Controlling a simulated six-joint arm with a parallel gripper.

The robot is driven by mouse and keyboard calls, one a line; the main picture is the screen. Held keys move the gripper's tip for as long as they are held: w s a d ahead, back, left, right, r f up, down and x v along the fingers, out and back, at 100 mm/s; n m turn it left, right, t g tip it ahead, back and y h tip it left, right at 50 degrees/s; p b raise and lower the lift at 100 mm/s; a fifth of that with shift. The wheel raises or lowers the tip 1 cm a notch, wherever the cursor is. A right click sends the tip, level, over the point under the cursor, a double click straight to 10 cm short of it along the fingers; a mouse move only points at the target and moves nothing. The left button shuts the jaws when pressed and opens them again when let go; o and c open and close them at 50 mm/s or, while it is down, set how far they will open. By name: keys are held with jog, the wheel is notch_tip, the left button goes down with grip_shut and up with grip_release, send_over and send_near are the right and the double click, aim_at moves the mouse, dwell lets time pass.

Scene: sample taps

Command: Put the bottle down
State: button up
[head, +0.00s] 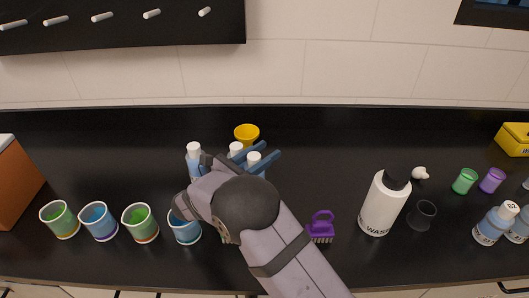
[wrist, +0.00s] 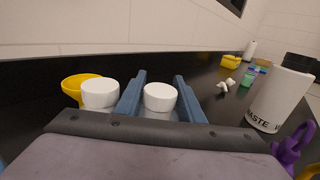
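My gripper (head: 263,157) reaches over the counter with its two blue fingers on either side of a white-capped bottle (head: 254,159). In the wrist view the bottle's white cap (wrist: 160,97) shows between the fingers, which appear shut on the bottle's body. That body is mostly hidden by the gripper, so I cannot tell whether its base touches the counter. A second white-capped bottle (head: 236,148) is close by, outside the left finger. A third bottle (head: 194,160), with a pale blue body, stands left of my gripper.
A yellow cup (head: 246,132) stands behind the bottles. Several cups of liquid, such as a green one (head: 140,223), line the front left. A purple-handled brush (head: 320,228) and a white WASTE bottle (head: 380,208) stand right. The counter (head: 330,160) is clear behind and right of my gripper.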

aim_at(248, 161)
jog(key=v, duration=0.1)
jog(key=b+v, duration=0.1)
jog(key=v, duration=0.3)
jog(key=shift+r+b, duration=0.3)
jog(key=shift+r, duration=0.05)
notch_tip(248, 161, up, 5)
jog(key=shift+r+b, duration=0.1)
jog(key=shift+b, duration=0.25)
jog(key=shift+r, duration=0.6)
jog(key=shift+o, duration=0.6)
jog(key=shift+w, duration=0.1)
